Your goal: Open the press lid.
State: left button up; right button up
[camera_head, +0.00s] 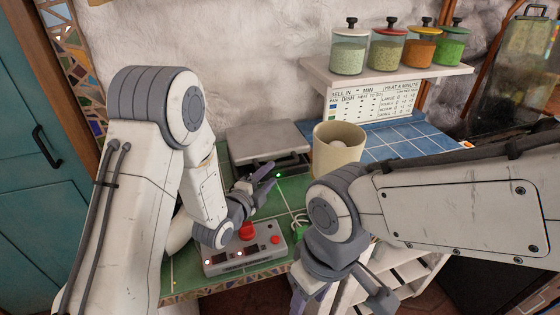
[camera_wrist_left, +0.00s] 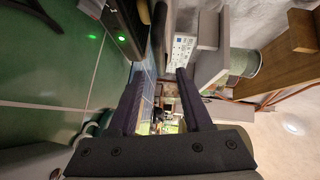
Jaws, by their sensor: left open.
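The press (camera_head: 290,166) stands on the green tiled counter, its dark base carrying a lit green light at the front. Its flat grey lid (camera_head: 268,138) lies level over the base and looks shut. In the left wrist view the press's dark side (camera_wrist_left: 122,25) with the green light is at the upper left. My left gripper (camera_head: 268,178) is open and empty, just in front of the press, fingers toward its front edge. It also shows in the left wrist view (camera_wrist_left: 158,90), fingers apart. My right gripper (camera_head: 335,298) hangs low at the counter's front, partly cut off, its jaws unclear.
A grey control box (camera_head: 245,258) with a red button sits at the counter's front, below my left wrist. A cream pot (camera_head: 338,158) stands right of the press. A shelf (camera_head: 400,78) with several lidded jars is at the back. Blue tiles (camera_head: 405,140) lie at the right.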

aim_at(279, 166)
pick_arm(q)
jog(key=p+x, duration=0.1)
jog(key=x, duration=0.6)
jog(key=shift+w+p, duration=0.1)
jog(key=shift+p, duration=0.25)
grip_shut()
dwell(1.0)
